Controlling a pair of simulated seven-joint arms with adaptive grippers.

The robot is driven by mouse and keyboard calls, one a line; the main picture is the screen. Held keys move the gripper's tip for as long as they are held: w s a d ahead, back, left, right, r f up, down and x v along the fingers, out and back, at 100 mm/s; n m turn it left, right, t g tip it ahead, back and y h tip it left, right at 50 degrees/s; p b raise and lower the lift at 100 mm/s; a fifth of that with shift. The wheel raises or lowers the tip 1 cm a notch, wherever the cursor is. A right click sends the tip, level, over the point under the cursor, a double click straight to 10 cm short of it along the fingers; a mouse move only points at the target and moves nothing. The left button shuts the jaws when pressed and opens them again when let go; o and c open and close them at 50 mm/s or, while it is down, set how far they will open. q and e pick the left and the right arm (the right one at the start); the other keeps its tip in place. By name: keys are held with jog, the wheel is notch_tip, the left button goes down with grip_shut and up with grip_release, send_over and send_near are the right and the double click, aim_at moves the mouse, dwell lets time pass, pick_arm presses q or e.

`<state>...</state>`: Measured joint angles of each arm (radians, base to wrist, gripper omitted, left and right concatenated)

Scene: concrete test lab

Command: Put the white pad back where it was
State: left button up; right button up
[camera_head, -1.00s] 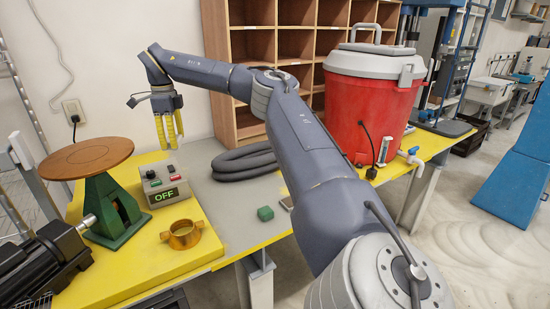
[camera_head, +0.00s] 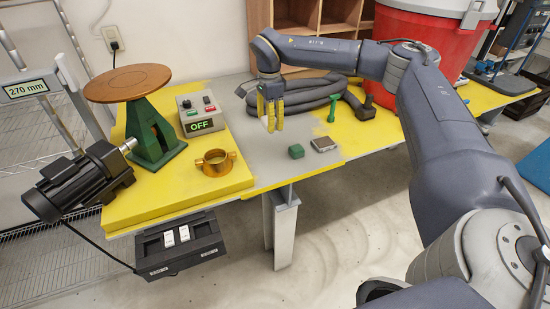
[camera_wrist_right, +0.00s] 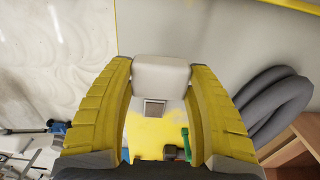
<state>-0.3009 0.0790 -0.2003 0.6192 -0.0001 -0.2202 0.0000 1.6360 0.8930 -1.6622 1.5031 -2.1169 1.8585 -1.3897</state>
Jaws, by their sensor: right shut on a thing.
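The white pad (camera_head: 264,120) is a small pale block between the yellow fingers of my right gripper (camera_head: 270,112). In the right wrist view the white pad (camera_wrist_right: 161,76) sits between the two ridged fingertips of the right gripper (camera_wrist_right: 161,68), which is shut on it. In the head view the gripper points down over the grey part of the table, in front of the coiled grey hose. The fingers hide part of the pad, and I cannot tell its exact height above the table. My left gripper is not in view.
A green block (camera_head: 296,151) and a small square metal-edged plate (camera_head: 324,145) lie near the front edge. The OFF control box (camera_head: 200,112), brass ring (camera_head: 215,162) and green stand (camera_head: 150,135) are left. The grey hose (camera_head: 300,92) and green bolt-like piece (camera_head: 334,106) are behind.

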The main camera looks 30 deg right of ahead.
aim_at(271, 163)
notch_tip(271, 163, down, 16)
jog(key=shift+f, duration=0.1)
dwell(0.6)
jog(key=shift+f, duration=0.1)
jog(key=o, duration=1.1)
notch_tip(271, 163, up, 12)
jog(key=shift+r, duration=0.2)
